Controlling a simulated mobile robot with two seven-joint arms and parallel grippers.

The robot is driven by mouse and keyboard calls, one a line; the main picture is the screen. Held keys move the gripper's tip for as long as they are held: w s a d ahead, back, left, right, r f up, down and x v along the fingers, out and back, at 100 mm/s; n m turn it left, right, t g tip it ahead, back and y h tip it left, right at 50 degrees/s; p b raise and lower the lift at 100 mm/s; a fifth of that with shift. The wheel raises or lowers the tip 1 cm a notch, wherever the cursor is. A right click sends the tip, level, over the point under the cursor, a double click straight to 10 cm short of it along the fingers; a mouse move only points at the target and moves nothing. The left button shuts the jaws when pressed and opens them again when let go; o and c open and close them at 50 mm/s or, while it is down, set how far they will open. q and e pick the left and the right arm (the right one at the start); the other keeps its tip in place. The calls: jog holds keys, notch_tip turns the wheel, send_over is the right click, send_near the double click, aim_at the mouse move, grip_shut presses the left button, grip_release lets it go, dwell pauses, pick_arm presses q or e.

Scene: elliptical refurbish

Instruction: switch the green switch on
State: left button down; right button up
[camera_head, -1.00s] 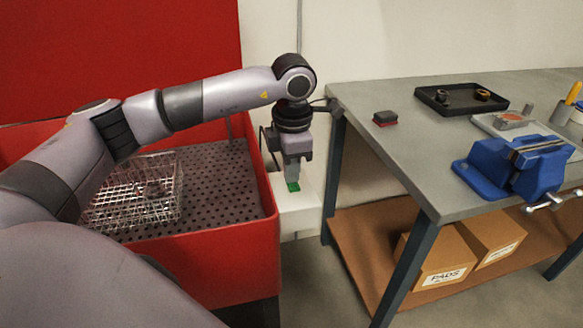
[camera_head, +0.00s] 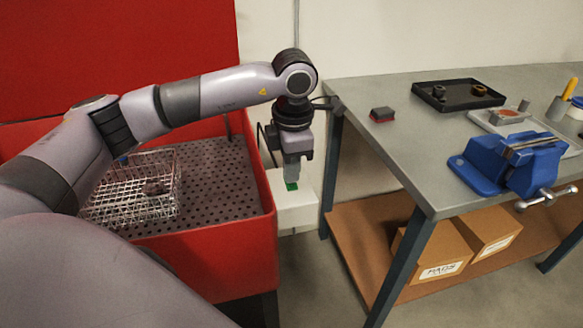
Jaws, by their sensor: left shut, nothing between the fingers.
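The green switch (camera_head: 292,186) sits on a white box (camera_head: 296,213) between the red washing basin and the workbench. Only a small green patch of it shows, just below my left gripper's fingertips. My left gripper (camera_head: 291,181) points straight down over the switch and is shut with nothing in it. I cannot tell whether the fingertips touch the switch, and its on or off position is hidden. My right gripper is not in view.
The red basin (camera_head: 190,262) with a wire basket (camera_head: 132,190) is at the left. The workbench (camera_head: 385,165) at the right carries a blue vise (camera_head: 515,165), a black tray (camera_head: 458,97) and a small dark red-edged block (camera_head: 382,114). Boxes lie on its lower shelf.

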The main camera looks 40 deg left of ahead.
aim_at(292, 185)
pick_arm(q)
notch_tip(292, 185, up, 4)
jog(key=shift+d+p, duration=0.1)
jog(key=shift+p, duration=0.45)
notch_tip(292, 185, up, 9)
jog(key=shift+s+b, duration=0.2)
jog(key=shift+b, duration=0.15)
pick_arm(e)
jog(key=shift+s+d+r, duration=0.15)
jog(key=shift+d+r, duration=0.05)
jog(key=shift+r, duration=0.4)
pick_arm(q)
jog(key=shift+d, duration=0.15)
